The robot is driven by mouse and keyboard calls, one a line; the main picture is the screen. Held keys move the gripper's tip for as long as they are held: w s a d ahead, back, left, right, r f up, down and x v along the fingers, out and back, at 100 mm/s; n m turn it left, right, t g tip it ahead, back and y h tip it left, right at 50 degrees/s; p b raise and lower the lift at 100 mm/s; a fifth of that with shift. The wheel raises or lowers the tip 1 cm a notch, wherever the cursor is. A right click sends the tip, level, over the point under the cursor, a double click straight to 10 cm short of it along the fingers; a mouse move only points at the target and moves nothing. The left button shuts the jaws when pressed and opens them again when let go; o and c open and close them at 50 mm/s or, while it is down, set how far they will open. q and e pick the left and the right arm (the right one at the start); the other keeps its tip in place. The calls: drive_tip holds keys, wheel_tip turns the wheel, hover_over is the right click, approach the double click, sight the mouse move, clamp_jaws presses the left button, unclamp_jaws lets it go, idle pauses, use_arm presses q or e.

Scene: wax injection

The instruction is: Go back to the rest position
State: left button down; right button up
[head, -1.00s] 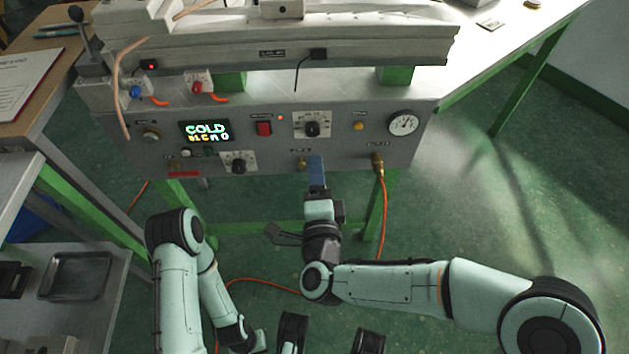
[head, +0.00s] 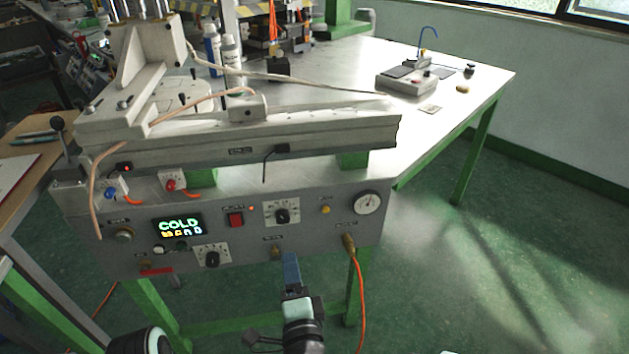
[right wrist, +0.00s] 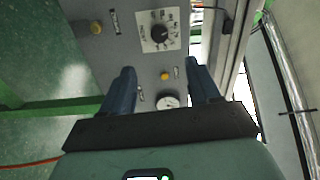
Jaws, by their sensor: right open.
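The wax injection machine's control panel (head: 320,228) stands in front of me, with a lit display reading COLD (head: 178,226). My right gripper (head: 291,268) is close to the panel's lower edge in the head view, left of the brass fitting with the orange hose. In the right wrist view its two blue fingers (right wrist: 160,82) are spread apart with nothing between them. The panel shows beyond the fingers; whether they touch it cannot be told. My left gripper is out of view.
A gauge (head: 368,203) sits at the panel's right. An orange hose (head: 360,295) hangs from the brass fitting (head: 348,243). A white table (head: 340,70) behind holds bottles and a small device (head: 407,80). Green floor at the right is clear.

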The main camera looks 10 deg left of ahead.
drive_tip(key=s+d+f+n+g+h+p, duration=0.1)
drive_tip(key=s+d+f+n+g+p, duration=0.3)
drive_tip(key=f+p, duration=0.35)
drive_tip(key=s+d+f+n+g+p, duration=0.2)
drive_tip(key=s+d+f+g+p, duration=0.25)
drive_tip(key=d+f+p, duration=0.3)
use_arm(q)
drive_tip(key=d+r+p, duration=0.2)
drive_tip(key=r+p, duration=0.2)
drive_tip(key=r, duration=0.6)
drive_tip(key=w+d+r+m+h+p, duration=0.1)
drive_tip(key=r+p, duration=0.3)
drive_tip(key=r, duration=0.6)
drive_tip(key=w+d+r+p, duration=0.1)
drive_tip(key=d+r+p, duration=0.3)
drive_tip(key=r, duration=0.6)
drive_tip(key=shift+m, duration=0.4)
use_arm(e)
drive_tip(key=s+d+f+n+g, duration=0.1)
drive_tip(key=s+d+g, duration=0.2)
drive_tip(key=s, duration=0.4)
drive_tip(key=s+d+f+n+g, duration=0.1)
drive_tip(key=s+d+g, duration=0.2)
drive_tip(key=s, duration=0.4)
drive_tip(key=s+d+n+g+h, duration=0.1)
drive_tip(key=s+d+g, duration=0.2)
drive_tip(key=s, duration=0.5)
drive_tip(key=shift+d+f+n+g, duration=0.3)
drive_tip(key=shift+d+f+g, duration=0.1)
drive_tip(key=shift+d, duration=0.35)
